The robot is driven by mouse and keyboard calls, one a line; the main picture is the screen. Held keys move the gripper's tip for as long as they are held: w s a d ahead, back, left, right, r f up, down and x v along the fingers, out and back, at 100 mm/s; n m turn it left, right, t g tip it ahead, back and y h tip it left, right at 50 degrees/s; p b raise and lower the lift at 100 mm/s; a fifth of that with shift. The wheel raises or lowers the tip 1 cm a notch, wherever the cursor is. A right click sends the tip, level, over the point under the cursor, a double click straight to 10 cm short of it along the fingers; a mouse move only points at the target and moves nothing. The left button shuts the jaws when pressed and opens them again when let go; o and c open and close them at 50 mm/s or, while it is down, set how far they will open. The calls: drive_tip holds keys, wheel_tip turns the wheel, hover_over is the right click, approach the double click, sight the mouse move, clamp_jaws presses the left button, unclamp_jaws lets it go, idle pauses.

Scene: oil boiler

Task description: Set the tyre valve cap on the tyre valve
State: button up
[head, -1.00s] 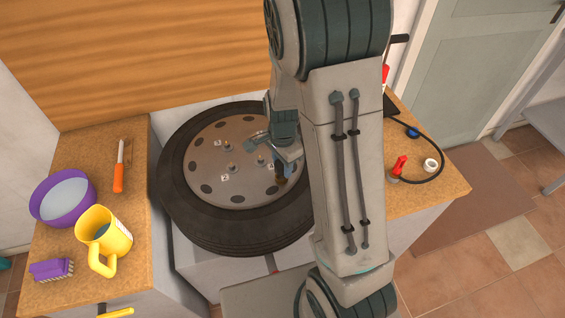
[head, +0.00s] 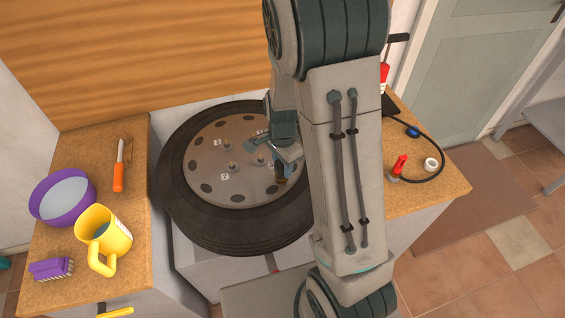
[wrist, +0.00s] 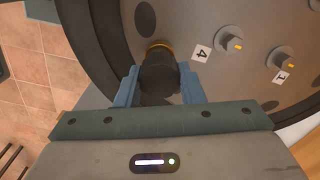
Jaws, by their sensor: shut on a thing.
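The tyre (head: 187,218) lies flat with its grey wheel disc (head: 235,193) facing up. My gripper (wrist: 158,82) is over the right part of the disc, its blue fingers on both sides of a dark round piece, apparently the valve cap (wrist: 158,72). A thin orange-gold ring (wrist: 158,46) shows at the piece's far edge; I cannot tell whether it belongs to the cap or something under it. Metal studs with yellow tips (wrist: 232,41) rise from the disc beside number labels, including 4 (wrist: 201,52) and 1 (wrist: 281,77). Whether the cap touches a valve is hidden.
The left worktop holds an orange-handled tool (head: 119,172), a purple bowl (head: 60,212), a yellow jug (head: 105,240) and a purple brush (head: 51,268). The right worktop holds a red-topped item (head: 399,168), a white ring (head: 431,164) and a black hose (head: 441,155).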

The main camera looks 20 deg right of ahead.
drive_tip(key=shift+f+b, duration=0.65)
drive_tip(key=shift+f, duration=0.35)
drive_tip(key=o, duration=1)
drive_tip(key=shift+o, duration=0.2)
drive_tip(key=shift+r, duration=0.15)
wheel_tip(320, 180, up, 14)
drive_tip(key=shift+s, duration=0.1)
